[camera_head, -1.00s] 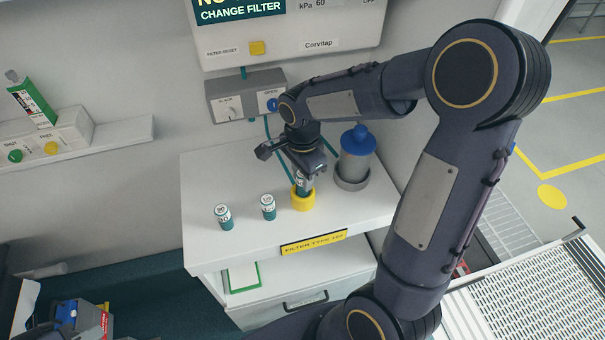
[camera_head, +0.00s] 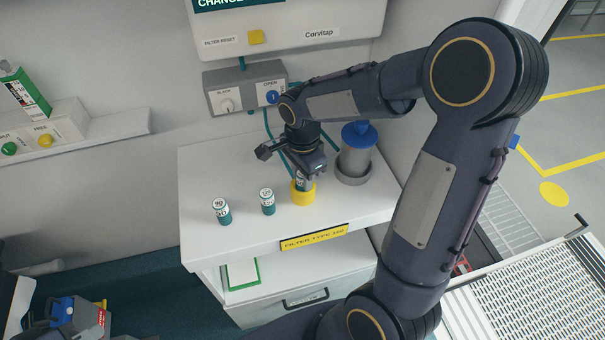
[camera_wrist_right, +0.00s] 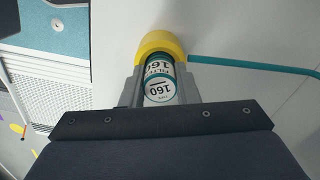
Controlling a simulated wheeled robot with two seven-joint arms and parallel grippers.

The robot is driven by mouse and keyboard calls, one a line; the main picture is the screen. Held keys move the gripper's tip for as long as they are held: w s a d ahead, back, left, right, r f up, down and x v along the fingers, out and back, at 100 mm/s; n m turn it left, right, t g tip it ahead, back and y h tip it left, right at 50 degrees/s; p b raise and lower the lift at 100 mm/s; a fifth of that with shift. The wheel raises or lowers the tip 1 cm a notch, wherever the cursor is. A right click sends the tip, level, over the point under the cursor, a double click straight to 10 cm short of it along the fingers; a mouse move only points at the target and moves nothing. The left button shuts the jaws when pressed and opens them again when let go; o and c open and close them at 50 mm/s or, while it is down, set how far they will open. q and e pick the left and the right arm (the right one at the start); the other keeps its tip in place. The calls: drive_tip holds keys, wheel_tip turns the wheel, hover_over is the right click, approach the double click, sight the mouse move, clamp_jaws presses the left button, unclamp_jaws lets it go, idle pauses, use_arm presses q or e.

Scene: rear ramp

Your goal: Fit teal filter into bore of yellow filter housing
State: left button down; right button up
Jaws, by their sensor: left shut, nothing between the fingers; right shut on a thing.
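The teal filter (camera_head: 301,184), marked 160 on its white end, stands upright at the yellow filter housing (camera_head: 303,196) on the white counter. My right gripper (camera_head: 304,178) is shut on it from above. In the right wrist view the filter (camera_wrist_right: 160,88) sits between the fingers, its far end at the yellow housing (camera_wrist_right: 158,43). It lines up with the bore and its lower end appears inside; the depth is hidden. My left gripper (camera_head: 52,325) is low at the left edge, partly cut off, shut and empty, far from the housing.
Two other teal-and-white filters (camera_head: 222,212) and (camera_head: 267,202) stand left of the housing. A grey canister with a blue top (camera_head: 356,155) stands close on its right. A grey valve box (camera_head: 245,92) is on the wall behind. The counter's front left is clear.

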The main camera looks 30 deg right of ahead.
drive_tip(key=shift+f, duration=0.4)
drive_tip(key=o, duration=1)
drive_tip(key=shift+r, duration=0.15)
wheel_tip(320, 180, up, 8)
drive_tip(key=shift+f, duration=0.15)
drive_tip(key=shift+s, duration=0.1)
drive_tip(key=s+a+n+t+y, duration=0.1)
drive_tip(key=s+n+t, duration=0.1)
drive_tip(key=s+n, duration=0.3)
drive_tip(key=s+a+r+n+t+y, duration=0.1)
drive_tip(key=s+n, duration=0.4)
drive_tip(key=s, duration=0.1)
drive_tip(key=s+a+n+t+y, duration=0.1)
drive_tip(key=s+a+n+t, duration=0.1)
drive_tip(key=s+n, duration=0.3)
drive_tip(key=shift+s+r+t+y, duration=0.3)
drive_tip(key=shift+s+r+y, duration=0.05)
drive_tip(key=shift+s+y, duration=0.05)
